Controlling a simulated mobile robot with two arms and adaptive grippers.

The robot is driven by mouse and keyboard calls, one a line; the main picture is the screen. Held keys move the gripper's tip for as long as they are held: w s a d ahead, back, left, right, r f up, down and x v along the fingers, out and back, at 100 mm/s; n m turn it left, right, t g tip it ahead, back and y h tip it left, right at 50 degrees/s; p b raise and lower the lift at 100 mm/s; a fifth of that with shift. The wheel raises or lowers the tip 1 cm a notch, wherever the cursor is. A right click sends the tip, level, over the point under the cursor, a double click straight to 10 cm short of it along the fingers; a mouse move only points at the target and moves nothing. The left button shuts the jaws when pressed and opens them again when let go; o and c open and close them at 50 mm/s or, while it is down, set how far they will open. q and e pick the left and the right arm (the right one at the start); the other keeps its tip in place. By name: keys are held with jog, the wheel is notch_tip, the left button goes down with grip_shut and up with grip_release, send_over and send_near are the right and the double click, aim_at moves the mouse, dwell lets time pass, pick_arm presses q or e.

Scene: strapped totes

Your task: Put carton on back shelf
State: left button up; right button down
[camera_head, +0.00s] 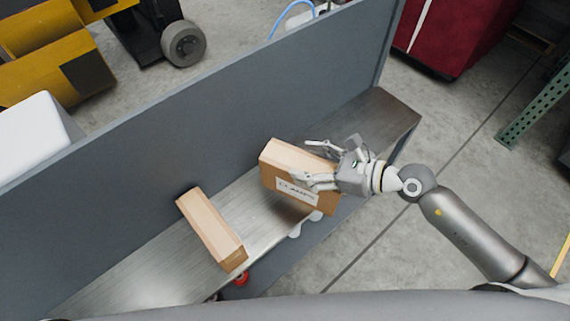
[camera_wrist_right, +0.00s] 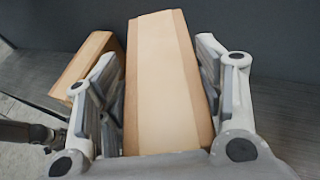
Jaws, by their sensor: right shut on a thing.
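A brown carton (camera_head: 283,166) with a white label reading roughly "CLAMPS" is at the middle of the metal shelf in the head view. My right gripper (camera_head: 318,163) is shut on this carton, with one finger on each side of it. In the right wrist view the carton (camera_wrist_right: 168,85) stands between the fingers of the right gripper (camera_wrist_right: 165,100). Whether its underside touches the shelf (camera_head: 150,278) is hard to tell. A second, narrower carton (camera_head: 212,228) lies on the shelf to the left, apart from the gripper. My left gripper is not in view.
A tall grey panel (camera_head: 190,130) runs along the shelf's back edge. The shelf is bare at its right end and at its lower left. A green perforated post (camera_head: 535,105) stands at right. A red covered bin (camera_head: 455,35) and a yellow machine (camera_head: 55,50) are behind the panel.

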jog(key=w+a+f, duration=0.1)
jog(key=w+f, duration=0.1)
jog(key=w+a+f, duration=0.3)
jog(key=w+f, duration=0.1)
jog(key=shift+w+a+f+b, duration=0.15)
jog(key=shift+a+f+b, duration=0.05)
jog(key=shift+f+b, duration=0.1)
jog(key=shift+w+f, duration=0.15)
jog(key=shift+f, duration=1.5)
jog(key=shift+f+b, duration=0.1)
jog(key=shift+b, duration=0.2)
jog(key=shift+c, duration=1.9)
grip_release()
jog(key=shift+f, duration=0.15)
jog(key=b+v, duration=0.1)
jog(key=v, duration=0.9)
jog(key=shift+s+d, duration=0.2)
jog(key=shift+s, duration=0.05)
jog(key=shift+s+d+r, duration=0.4)
jog(key=shift+d+r, duration=0.1)
jog(key=shift+d, duration=0.05)
